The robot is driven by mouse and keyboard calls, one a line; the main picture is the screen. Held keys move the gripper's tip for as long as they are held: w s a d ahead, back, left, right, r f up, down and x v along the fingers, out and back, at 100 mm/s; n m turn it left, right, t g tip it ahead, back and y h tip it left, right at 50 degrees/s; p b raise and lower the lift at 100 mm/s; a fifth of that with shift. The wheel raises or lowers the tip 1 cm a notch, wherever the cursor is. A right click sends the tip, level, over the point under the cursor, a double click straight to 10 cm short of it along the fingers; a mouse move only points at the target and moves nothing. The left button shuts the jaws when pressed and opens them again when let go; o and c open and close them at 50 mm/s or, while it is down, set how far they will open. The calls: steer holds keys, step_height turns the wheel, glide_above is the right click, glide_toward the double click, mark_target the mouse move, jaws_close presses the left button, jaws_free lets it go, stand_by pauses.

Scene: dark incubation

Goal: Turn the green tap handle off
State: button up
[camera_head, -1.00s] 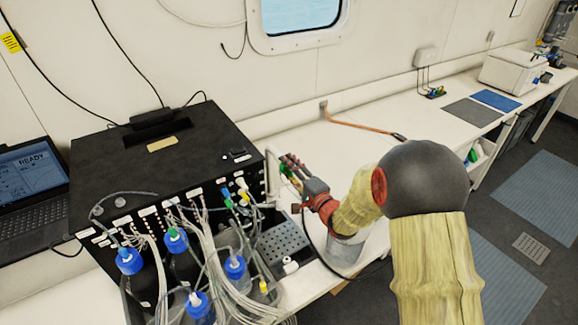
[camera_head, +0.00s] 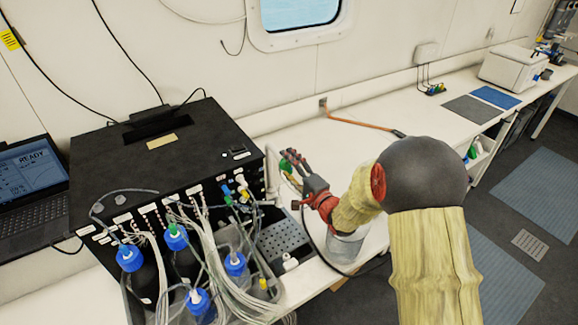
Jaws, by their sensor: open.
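A small green handle (camera_head: 286,165) shows just right of the black box, partly covered by my gripper. A pale vertical pipe (camera_head: 272,178) stands beside it at the box's right end. My gripper (camera_head: 291,161) is open, with its dark fingers pointing up and left over the handle. Whether the fingers touch the handle, and how the handle is turned, I cannot tell at this size. A yellowish part shows just below the fingers.
The large black box (camera_head: 160,150) fills the left, with cables and blue-capped bottles (camera_head: 130,258) in front. A perforated metal tray (camera_head: 284,242) lies below my gripper. A clear container (camera_head: 345,246) stands under my wrist. The white bench (camera_head: 345,150) behind is mostly free.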

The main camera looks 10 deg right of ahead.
steer(key=shift+s, duration=0.1)
steer(key=v, duration=1.2)
steer(key=shift+r, duration=0.1)
